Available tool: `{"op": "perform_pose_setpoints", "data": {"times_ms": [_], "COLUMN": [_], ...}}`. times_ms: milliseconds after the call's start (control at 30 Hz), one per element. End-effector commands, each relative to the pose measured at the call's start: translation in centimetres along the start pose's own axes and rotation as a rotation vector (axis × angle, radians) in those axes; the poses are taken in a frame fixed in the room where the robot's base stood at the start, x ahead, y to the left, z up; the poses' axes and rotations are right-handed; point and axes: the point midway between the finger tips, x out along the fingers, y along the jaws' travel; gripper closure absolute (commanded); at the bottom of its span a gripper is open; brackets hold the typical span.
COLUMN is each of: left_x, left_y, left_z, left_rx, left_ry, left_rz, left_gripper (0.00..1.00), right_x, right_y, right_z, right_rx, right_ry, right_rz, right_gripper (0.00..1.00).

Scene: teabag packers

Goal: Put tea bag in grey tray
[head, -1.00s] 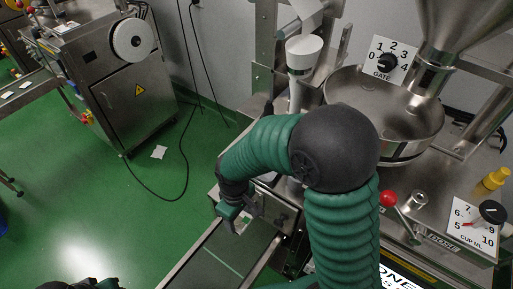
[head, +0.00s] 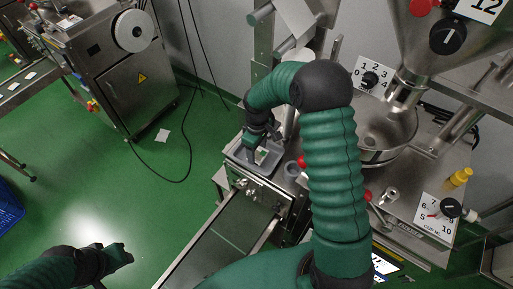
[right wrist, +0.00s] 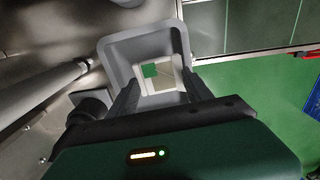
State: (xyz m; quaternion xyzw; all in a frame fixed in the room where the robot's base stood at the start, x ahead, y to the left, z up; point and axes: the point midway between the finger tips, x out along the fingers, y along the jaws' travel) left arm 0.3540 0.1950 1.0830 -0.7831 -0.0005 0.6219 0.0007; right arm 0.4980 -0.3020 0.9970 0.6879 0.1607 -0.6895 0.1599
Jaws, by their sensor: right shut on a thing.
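The tea bag (right wrist: 168,80), white with a green patch, shows between the fingers of my right gripper (right wrist: 160,88) in the right wrist view. The gripper is shut on it. The grey tray (right wrist: 112,50) lies around and beyond the bag in that view. In the head view the right gripper (head: 258,150) is at the tray (head: 238,158), with the pale bag (head: 263,156) low between its fingers. I cannot tell whether the bag touches the tray floor. My left gripper (head: 118,254) is empty at the lower left, over the floor; its jaw opening is unclear.
A steel conveyor chute (head: 215,245) runs down from below the tray. A steel filling machine with a round bowl (head: 385,130) stands to the right. Another steel cabinet (head: 140,85) stands at the back left. Green floor is open at left.

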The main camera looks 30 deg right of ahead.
Motion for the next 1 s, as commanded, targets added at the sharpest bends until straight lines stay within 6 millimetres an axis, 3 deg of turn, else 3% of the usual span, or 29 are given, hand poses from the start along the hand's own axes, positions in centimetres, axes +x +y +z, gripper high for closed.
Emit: {"op": "perform_pose_setpoints", "data": {"times_ms": [167, 400, 700, 733, 867, 1000], "left_x": [-0.7, -1.9, -1.5, -1.6, -1.6, -1.6], "left_y": [0.0, 0.0, 0.0, 0.0, 0.0, 0.0], "left_z": [-0.2, -0.4, -0.4, -0.4, -0.4, -0.4], "left_rx": [0.000, 0.000, 0.000, 0.000, 0.000, 0.000], "left_ry": [0.000, 0.000, 0.000, 0.000, 0.000, 0.000], "left_rz": [0.000, 0.000, 0.000, 0.000, 0.000, 0.000], "left_gripper": [0.64, 0.64, 0.64, 0.64, 0.64, 0.64], "right_x": [0.2, 3.5, 4.0, 3.9, 3.9, 3.9], "right_y": [1.7, 1.8, 1.8, 1.8, 1.8, 1.8], "right_z": [-1.1, -1.2, -1.2, -1.2, -1.2, -1.2], "right_rx": [0.002, 0.000, 0.001, 0.001, 0.001, 0.001], "right_ry": [-0.001, -0.002, 0.000, 0.000, 0.000, 0.000], "right_rz": [-0.001, -0.001, 0.000, 0.000, 0.000, 0.000], "right_gripper": [0.78, 0.78, 0.78, 0.38, 0.21, 0.20]}}
